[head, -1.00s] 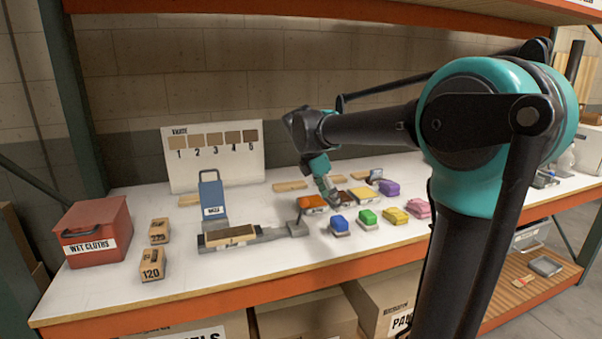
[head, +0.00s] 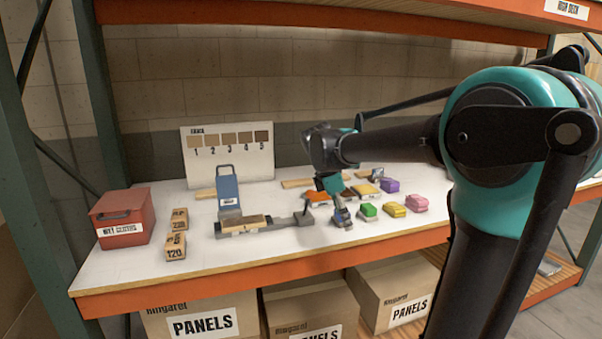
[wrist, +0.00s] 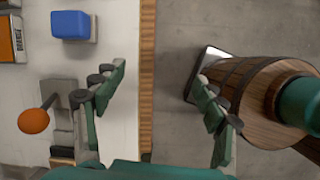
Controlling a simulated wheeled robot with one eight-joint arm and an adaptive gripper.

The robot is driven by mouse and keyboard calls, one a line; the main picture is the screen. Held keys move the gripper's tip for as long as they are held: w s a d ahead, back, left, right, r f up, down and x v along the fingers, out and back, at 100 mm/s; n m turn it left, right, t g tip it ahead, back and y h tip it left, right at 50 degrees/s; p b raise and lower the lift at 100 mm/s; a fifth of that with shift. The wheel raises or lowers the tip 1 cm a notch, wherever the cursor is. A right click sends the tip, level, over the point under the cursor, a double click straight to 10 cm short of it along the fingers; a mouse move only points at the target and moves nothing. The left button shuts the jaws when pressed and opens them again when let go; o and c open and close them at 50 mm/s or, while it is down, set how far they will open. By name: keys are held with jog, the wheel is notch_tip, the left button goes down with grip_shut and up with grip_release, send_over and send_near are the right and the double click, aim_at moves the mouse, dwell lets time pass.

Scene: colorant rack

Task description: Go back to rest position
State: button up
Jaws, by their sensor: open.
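My gripper (head: 341,215) hangs at the front part of the white workbench, in front of the blue block, which it largely hides in the head view. In the wrist view my gripper (wrist: 165,92) has its two green fingers wide apart with nothing between them. The bench's wooden front edge (wrist: 147,75) passes below between the fingers. The blue block (wrist: 70,25) lies on the bench beyond the left finger. A clamp with an orange knob (wrist: 33,120) is beside that finger.
Green (head: 368,211), yellow (head: 395,210) and pink (head: 417,204) blocks line the bench front. A red box (head: 122,215) and sanding blocks (head: 176,245) stand left. Cartons (head: 205,312) fill the space below.

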jog(key=s+d+f+m+t+y, duration=0.1)
jog(key=s+d+f+m+y, duration=0.1)
jog(key=s+f+m, duration=0.7)
jog(key=s+d+f+m+t+y, duration=0.1)
jog(key=s+d+f+m, duration=0.4)
jog(key=s+f+m, duration=0.4)
notch_tip(320, 180, down, 2)
jog(key=shift+s+f+m+t+y, duration=0.1)
jog(key=shift+s+m+t+y, duration=0.1)
jog(key=shift+m+t+y, duration=0.15)
